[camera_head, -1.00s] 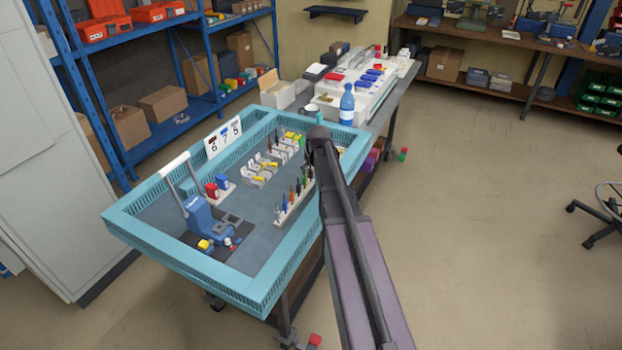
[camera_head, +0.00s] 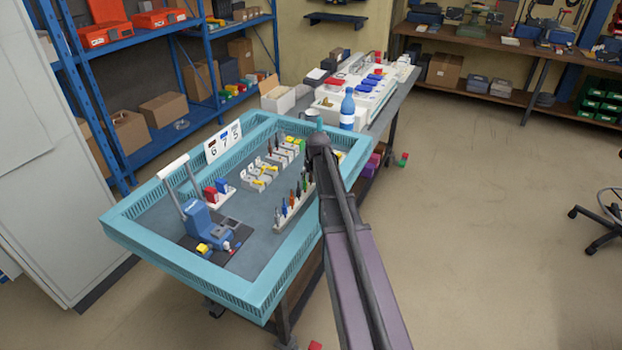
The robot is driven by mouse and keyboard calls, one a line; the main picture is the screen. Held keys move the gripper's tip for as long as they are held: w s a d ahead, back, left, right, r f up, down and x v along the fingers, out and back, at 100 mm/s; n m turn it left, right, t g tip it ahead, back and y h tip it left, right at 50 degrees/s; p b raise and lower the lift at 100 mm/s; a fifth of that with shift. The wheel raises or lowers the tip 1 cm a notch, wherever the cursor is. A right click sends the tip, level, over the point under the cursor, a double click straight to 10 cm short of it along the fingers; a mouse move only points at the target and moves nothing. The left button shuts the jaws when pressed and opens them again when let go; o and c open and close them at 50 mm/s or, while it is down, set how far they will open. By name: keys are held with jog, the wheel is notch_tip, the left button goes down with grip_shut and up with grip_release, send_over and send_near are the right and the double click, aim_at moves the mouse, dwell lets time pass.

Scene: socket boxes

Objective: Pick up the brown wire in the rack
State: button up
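A pale rack (camera_head: 294,213) stands on the grey surface inside the blue-rimmed tray (camera_head: 190,268), near its right side. A row of thin upright pieces in several colours stands in it. A brownish one (camera_head: 291,198) shows near the middle, but it is too small to tell for sure that it is the brown wire. My dark arm reaches in from the bottom right, and its rounded joint is just right of the rack's far end. It covers part of the tray's right side. My gripper is not visible; the arm may hide it.
A blue press-like device (camera_head: 203,220) with a white-topped handle stands at the tray's left. White socket boxes (camera_head: 262,178) form a row behind the rack. A numbered sign (camera_head: 223,142) stands at the back rim. A blue bottle (camera_head: 347,110) stands beyond the tray.

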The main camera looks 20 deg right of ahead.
jog(key=c, duration=0.6)
jog(key=shift+o, duration=0.2)
jog(key=shift+r, duration=0.15)
notch_tip(320, 180, up, 10)
jog(key=p, duration=1)
jog(key=shift+s, duration=0.1)
dwell(0.3)
